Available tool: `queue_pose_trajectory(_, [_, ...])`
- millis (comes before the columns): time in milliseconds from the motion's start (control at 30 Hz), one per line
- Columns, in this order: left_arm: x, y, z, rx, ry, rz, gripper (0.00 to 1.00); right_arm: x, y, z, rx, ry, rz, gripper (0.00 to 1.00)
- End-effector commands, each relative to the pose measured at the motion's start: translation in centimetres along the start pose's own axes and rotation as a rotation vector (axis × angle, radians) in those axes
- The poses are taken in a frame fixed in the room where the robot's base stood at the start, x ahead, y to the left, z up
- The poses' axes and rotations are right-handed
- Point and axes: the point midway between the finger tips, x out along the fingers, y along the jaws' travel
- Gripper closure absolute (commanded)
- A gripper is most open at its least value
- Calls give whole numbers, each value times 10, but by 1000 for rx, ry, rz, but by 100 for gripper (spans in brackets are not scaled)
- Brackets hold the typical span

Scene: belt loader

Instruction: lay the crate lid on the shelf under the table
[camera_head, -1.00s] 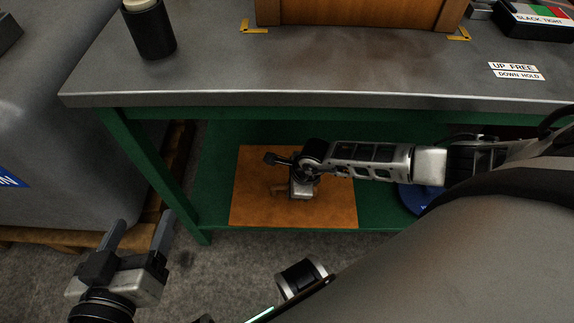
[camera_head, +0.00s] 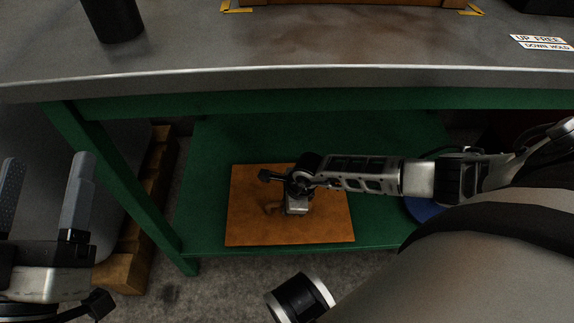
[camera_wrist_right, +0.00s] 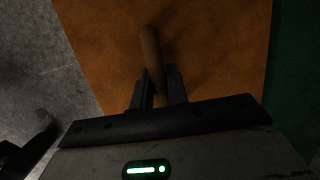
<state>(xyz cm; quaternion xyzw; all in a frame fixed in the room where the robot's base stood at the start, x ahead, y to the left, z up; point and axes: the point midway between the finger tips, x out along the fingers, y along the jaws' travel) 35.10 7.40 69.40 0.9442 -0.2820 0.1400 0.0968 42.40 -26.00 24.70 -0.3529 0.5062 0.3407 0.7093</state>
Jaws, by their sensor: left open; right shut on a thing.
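The crate lid (camera_head: 330,220) is a flat orange-brown wooden panel. In the head view it lies over the green shelf (camera_head: 215,140) under the table; whether it rests fully on it I cannot tell. My right gripper (camera_head: 275,207) is over the middle of the lid, its fingers mostly hidden by the wrist. In the right wrist view the lid (camera_wrist_right: 215,50) fills the middle, and my right gripper (camera_wrist_right: 158,90) is shut on its wooden handle (camera_wrist_right: 151,48). My left gripper (camera_head: 42,195) is open and empty at the left, outside the table leg.
The grey table top (camera_head: 300,45) is above the shelf, with a green leg (camera_head: 120,185) at the left. A black cylinder (camera_head: 112,18) stands on top. A wooden pallet (camera_head: 150,200) is beside the leg. A blue round thing (camera_head: 420,208) is right of the lid, partly hidden by my arm.

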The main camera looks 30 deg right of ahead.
Motion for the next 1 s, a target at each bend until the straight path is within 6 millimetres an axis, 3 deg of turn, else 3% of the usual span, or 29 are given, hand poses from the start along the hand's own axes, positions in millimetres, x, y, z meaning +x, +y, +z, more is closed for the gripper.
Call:
queue_pose_trajectory(100, [0,0,0,-1,-2,0,30,-1,0,1,1,-2,0,100])
queue_pose_trajectory(133, [0,0,0,-1,-2,0,30,0,1,0,1,1,2,82])
queue_pose_trajectory(200, [0,0,0,-2,-3,-1,30,0,1,0,1,1,2,62])
queue_pose_trajectory(567, [1,1,-2,-13,-12,0,30,-6,0,0,1,1,1,62])
queue_pose_trajectory(867, [-27,12,44,-360,-335,-95,30,-58,-1,1,0,2,1,62])
queue_pose_trajectory(1000, [-35,14,54,-376,-427,-119,30,-88,-1,1,0,1,0,62])
